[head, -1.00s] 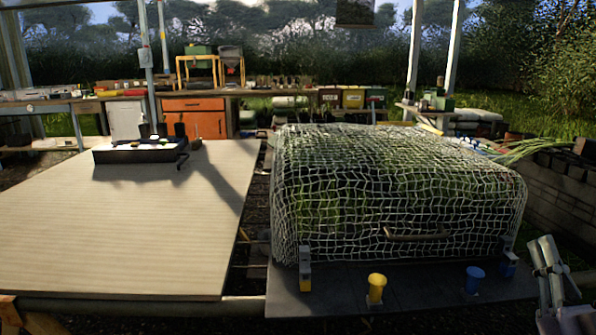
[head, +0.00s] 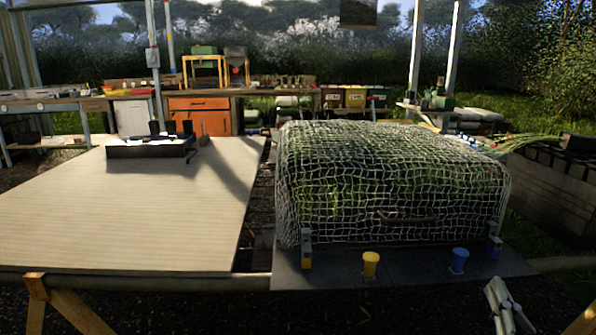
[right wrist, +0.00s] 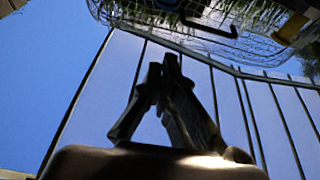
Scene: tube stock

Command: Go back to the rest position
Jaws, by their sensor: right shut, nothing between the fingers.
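My right gripper (head: 497,290) is at the lower right of the head view, in front of the dark board and below the blue cup. In the right wrist view its fingers (right wrist: 170,62) come together at the tips, with nothing between them. The netted cover (head: 395,185) stands on the dark board behind it, apart from the gripper. My left gripper is not in the head view.
A yellow cup (head: 371,264) and a blue cup (head: 459,260) stand on the dark board (head: 330,277) before the netting. A pale table (head: 120,220) at left bears a black tray (head: 150,149). A dark crate (head: 552,185) stands at far right.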

